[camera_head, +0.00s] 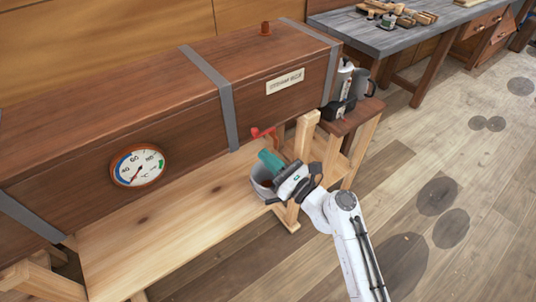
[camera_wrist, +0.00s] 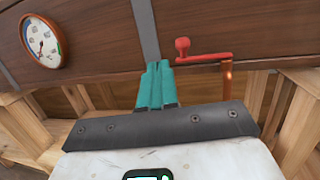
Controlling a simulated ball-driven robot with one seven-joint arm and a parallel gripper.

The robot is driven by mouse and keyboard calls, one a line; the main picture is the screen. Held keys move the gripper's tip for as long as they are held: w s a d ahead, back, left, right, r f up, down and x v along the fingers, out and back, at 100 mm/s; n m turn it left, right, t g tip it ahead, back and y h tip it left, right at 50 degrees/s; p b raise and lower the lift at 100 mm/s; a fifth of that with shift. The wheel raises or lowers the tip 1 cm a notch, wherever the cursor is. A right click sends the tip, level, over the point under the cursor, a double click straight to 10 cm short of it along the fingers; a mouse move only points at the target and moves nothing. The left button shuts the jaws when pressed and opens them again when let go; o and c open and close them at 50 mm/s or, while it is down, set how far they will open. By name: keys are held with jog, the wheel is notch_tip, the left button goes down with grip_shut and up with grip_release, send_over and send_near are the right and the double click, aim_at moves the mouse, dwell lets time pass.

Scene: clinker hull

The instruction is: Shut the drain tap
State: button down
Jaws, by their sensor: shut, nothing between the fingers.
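The drain tap has a red lever (camera_head: 262,132) low on the front of the long wooden box (camera_head: 185,110). In the wrist view the lever (camera_wrist: 205,57) lies roughly level, with a round red knob at its left end. Its right end meets an upright copper pipe (camera_wrist: 227,80). My gripper (camera_head: 268,158) has teal fingers and is just below the lever in the head view. In the wrist view my gripper (camera_wrist: 157,66) is shut and empty, left of the knob and apart from it.
A round gauge (camera_head: 138,166) is on the box front. Open floor lies at right.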

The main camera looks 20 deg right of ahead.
jog(key=s+d+f+b, duration=0.1)
jog(key=s+f, duration=0.1)
jog(key=s, duration=0.6)
jog(key=shift+s, duration=0.35)
jog(key=s+f+n+g+h, duration=0.2)
jog(key=s+f+n+g, duration=1.05)
jog(key=n, duration=0.85)
jog(key=s+d+n+g+h, duration=0.2)
jog(key=s+d+n+h, duration=0.2)
jog(key=s, duration=0.4)
jog(key=s+d+r+n+g+h, duration=0.1)
jog(key=s+d+n+g+h, duration=0.1)
jog(key=s+d+n+h, duration=0.2)
jog(key=s+d, duration=0.3)
jog(key=shift+s+d+n, duration=0.2)
jog(key=shift+s+n, duration=0.2)
